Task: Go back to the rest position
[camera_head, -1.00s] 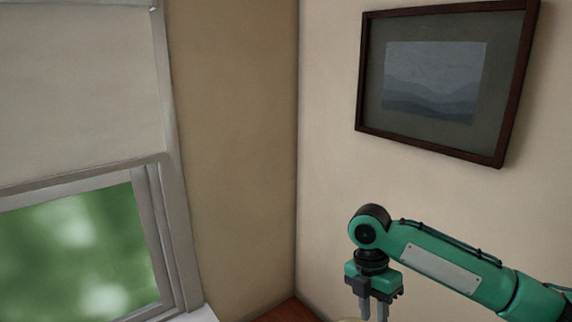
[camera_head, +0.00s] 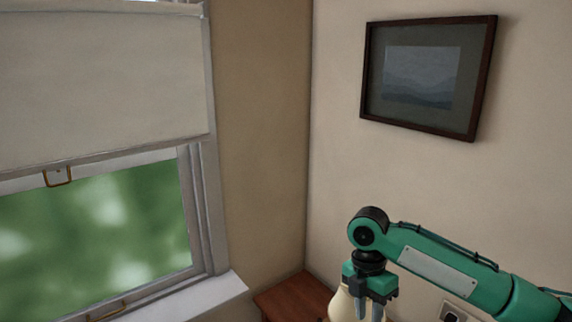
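My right gripper (camera_head: 370,311) hangs down from the green and black arm that comes in from the right. Its two fingers point downward with a gap between them, and I see nothing held in it. A cream rounded thing (camera_head: 341,305), perhaps a lampshade, shows behind and to the left of the fingers; I cannot tell whether they touch. My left gripper is not in view.
A wooden surface (camera_head: 293,296) sits in the corner at the bottom. A window with a white sill (camera_head: 200,296) and a lowered blind (camera_head: 100,90) is on the left. A framed picture (camera_head: 428,78) hangs on the right wall, with a wall socket (camera_head: 453,313) low down.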

